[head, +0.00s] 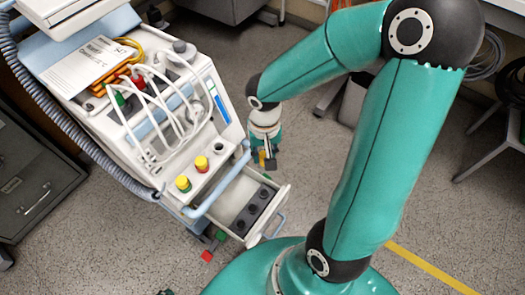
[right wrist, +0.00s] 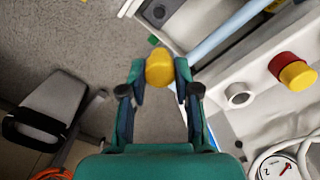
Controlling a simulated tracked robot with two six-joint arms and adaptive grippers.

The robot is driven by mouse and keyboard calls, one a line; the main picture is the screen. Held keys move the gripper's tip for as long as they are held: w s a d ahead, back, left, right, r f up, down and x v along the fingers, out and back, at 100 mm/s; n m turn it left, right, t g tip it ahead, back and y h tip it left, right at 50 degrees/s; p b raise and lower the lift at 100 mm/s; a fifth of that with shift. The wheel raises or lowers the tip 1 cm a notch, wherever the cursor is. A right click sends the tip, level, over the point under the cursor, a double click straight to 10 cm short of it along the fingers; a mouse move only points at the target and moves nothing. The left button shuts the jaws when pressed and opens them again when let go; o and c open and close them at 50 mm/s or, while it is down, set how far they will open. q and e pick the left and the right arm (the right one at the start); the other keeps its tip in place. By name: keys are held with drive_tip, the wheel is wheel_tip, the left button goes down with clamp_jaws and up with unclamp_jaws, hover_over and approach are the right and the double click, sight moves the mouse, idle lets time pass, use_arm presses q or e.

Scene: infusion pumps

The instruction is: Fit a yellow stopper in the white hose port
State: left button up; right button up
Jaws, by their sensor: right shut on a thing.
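My right gripper (head: 264,160) hangs beside the right side of the pump cart and is shut on a yellow stopper (head: 262,158). In the right wrist view the stopper (right wrist: 159,67) sits between the two fingertips (right wrist: 160,75). The white hose port (right wrist: 238,95) is an open ring on the cart's pale front panel, to the right of the gripper and apart from the stopper. It shows in the head view too (head: 219,148). A red port (head: 201,166) and a green port (head: 183,185) beside it each carry a yellow stopper. My left gripper is out of view.
An open drawer (head: 279,196) with a dark holed insert juts out below the panel. A light blue rail (head: 220,185) runs along the cart's front. White hoses (head: 165,105) loop over the cart top. A gauge (right wrist: 280,167) is near the port.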

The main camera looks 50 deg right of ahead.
wheel_tip(320, 180, up, 9)
drive_tip(key=p, duration=0.8)
drive_tip(key=shift+f, duration=0.2)
drive_tip(key=w+a+p, duration=0.3)
drive_tip(key=w+a, duration=0.2)
drive_tip(key=w, duration=0.7)
drive_tip(key=shift+w+d+f+b, duration=0.1)
drive_tip(key=shift+w+f+b, duration=0.05)
drive_tip(key=shift+f+b, duration=1.25)
drive_tip(key=shift+w+d+f+b, duration=0.1)
drive_tip(key=shift+f+b, duration=1.25)
drive_tip(key=shift+f, duration=0.05)
drive_tip(key=shift+f+b, duration=1.55)
drive_tip(key=shift+b, duration=0.05)
drive_tip(key=o, duration=0.9)
drive_tip(key=shift+c, duration=0.2)
